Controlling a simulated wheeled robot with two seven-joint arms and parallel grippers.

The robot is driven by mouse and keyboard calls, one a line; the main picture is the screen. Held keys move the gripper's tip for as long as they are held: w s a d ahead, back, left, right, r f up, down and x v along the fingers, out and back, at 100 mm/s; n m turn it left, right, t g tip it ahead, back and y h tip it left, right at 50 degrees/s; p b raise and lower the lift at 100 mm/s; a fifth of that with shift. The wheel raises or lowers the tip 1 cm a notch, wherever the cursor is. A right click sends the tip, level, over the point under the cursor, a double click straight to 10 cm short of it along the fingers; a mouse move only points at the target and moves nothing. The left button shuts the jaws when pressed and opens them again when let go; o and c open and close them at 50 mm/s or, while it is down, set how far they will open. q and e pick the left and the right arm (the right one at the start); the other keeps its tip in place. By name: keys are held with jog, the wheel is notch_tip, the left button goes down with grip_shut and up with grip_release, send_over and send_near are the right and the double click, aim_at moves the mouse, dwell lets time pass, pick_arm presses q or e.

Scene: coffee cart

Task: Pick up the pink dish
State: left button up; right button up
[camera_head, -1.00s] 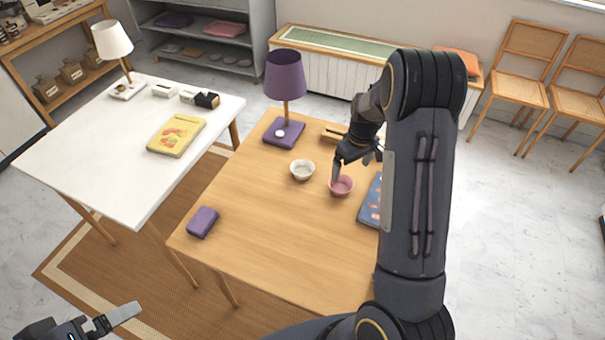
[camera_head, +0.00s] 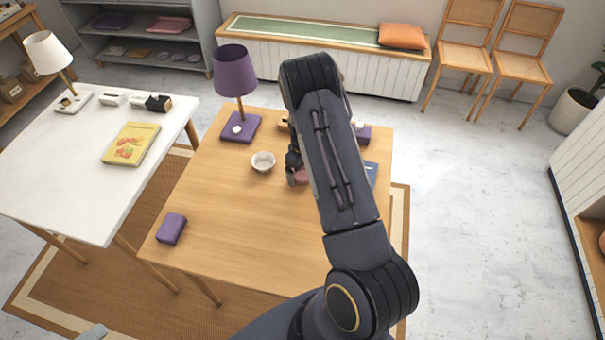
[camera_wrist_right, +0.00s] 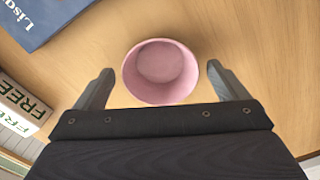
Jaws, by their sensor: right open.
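The pink dish (camera_head: 301,176) stands on the wooden table, partly hidden behind my right arm in the head view. In the right wrist view the pink dish (camera_wrist_right: 160,75) is a small round empty bowl, seen whole. My right gripper (camera_wrist_right: 160,68) is open, with one finger on each side of the dish and a gap to the wall on both sides. In the head view my right gripper (camera_head: 292,178) is down at the dish, mostly hidden by the arm. Only a light tip of my left gripper (camera_head: 93,332) shows at the bottom edge.
A white bowl (camera_head: 263,162) stands just left of the dish. A blue book (camera_head: 371,173) lies to its right. A purple lamp (camera_head: 236,75) stands at the back left, and a purple box (camera_head: 171,228) lies at the front left. The table's front middle is clear.

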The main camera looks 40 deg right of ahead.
jog(key=shift+c, duration=0.4)
jog(key=c, duration=0.9)
